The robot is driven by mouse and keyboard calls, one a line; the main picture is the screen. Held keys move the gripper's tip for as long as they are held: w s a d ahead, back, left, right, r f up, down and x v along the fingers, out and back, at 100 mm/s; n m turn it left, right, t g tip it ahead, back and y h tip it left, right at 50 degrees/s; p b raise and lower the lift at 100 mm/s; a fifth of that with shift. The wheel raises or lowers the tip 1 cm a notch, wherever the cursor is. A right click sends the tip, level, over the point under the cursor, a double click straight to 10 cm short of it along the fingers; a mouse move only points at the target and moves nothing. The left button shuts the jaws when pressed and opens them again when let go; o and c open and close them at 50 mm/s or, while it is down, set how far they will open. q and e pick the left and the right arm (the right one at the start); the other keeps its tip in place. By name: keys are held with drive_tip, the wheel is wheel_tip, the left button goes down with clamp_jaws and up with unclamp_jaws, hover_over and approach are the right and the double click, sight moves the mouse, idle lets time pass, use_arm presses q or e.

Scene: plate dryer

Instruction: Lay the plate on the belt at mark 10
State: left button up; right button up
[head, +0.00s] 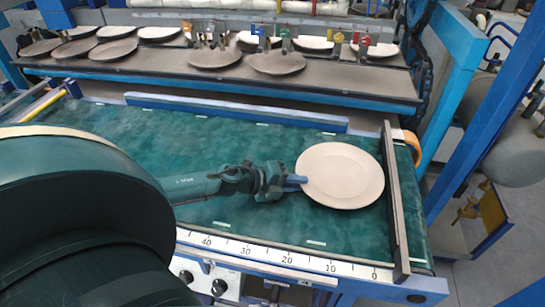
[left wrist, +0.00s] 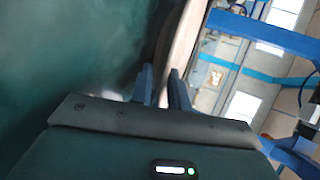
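The pale round plate (head: 345,172) is over the right end of the green belt (head: 235,140), facing up and roughly level. My left gripper (head: 298,182) reaches in from the left and is shut on the plate's near-left rim. In the left wrist view the rim (left wrist: 186,38) runs edge-on between the two fingers (left wrist: 162,88). I cannot tell whether the plate touches the belt. The scale (head: 280,257) along the belt's front edge reads 40 to 0 from left to right, with the mark 10 (head: 331,267) below the plate. My right gripper is not in view.
A dark upright bar (head: 393,200) crosses the belt's right end, close to the plate. A blue rail (head: 235,112) runs along the back of the belt. Behind it, a dark rack (head: 330,82) holds several plates.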

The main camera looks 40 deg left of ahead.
use_arm(q)
drive_tip(key=v, duration=1)
drive_tip(key=shift+r, duration=0.3)
